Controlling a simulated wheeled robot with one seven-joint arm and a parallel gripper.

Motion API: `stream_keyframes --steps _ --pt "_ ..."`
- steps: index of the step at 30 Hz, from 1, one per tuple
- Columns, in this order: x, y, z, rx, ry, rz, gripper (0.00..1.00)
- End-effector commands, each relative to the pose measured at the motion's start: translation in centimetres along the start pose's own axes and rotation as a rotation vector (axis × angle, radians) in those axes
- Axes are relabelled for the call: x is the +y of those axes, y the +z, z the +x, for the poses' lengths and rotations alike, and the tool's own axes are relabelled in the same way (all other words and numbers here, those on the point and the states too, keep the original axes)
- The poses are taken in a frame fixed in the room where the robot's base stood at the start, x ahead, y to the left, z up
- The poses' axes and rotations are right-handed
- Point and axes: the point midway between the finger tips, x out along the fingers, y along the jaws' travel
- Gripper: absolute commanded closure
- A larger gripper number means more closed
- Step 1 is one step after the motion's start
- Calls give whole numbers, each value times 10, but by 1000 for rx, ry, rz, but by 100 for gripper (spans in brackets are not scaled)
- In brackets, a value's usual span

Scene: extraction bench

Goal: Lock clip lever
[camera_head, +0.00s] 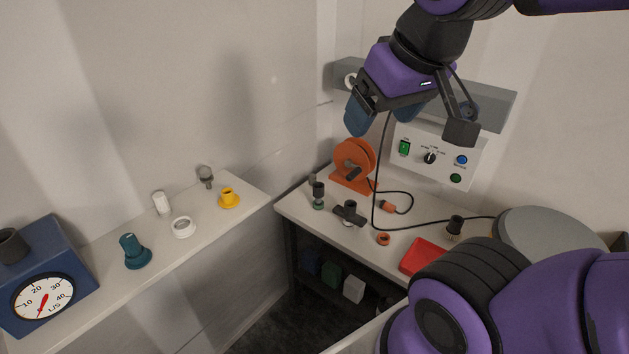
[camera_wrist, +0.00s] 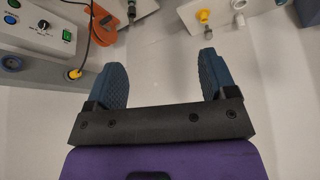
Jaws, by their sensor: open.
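No part stands out surely as the clip lever. A small fitting with a dark bar (camera_head: 346,215) lies across the middle of the bench and may be it; its lock state is too small to tell. My gripper (camera_head: 410,124) is open and empty, high above the bench in front of the wall panel. In the wrist view its two blue ribbed fingers (camera_wrist: 163,66) are wide apart with only pale wall and floor between them. The dark-bar fitting cannot be made out in the wrist view.
An orange reel (camera_head: 352,163), a red block (camera_head: 422,256) and a large grey drum (camera_head: 543,235) stand on the bench (camera_head: 299,206). A black cable hangs before the control panel (camera_head: 437,157). A left shelf (camera_head: 196,246) holds a blue gauge (camera_head: 43,285) and several small fittings.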

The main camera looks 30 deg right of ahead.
Motion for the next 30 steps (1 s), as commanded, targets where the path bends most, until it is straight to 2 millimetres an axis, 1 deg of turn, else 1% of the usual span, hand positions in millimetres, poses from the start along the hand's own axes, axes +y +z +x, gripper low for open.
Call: stream_keyframes --steps 2,5,6,8,10,14,18,20,24,26,30 --pt "0 0 0 0 0 0 22" --pt "0 -1 0 -1 0 0 43" --pt "0 -4 0 -4 1 1 48" --pt "1 -11 1 -9 3 2 48" --pt "2 -24 2 -20 6 3 48" --pt "6 -59 9 -49 13 6 48" --pt "11 -100 22 -82 19 9 48" --pt "14 -117 29 -95 20 11 48" --pt "23 -156 50 -126 22 16 48" --pt "28 -171 61 -140 21 17 48" --pt "39 -207 90 -171 18 24 48"
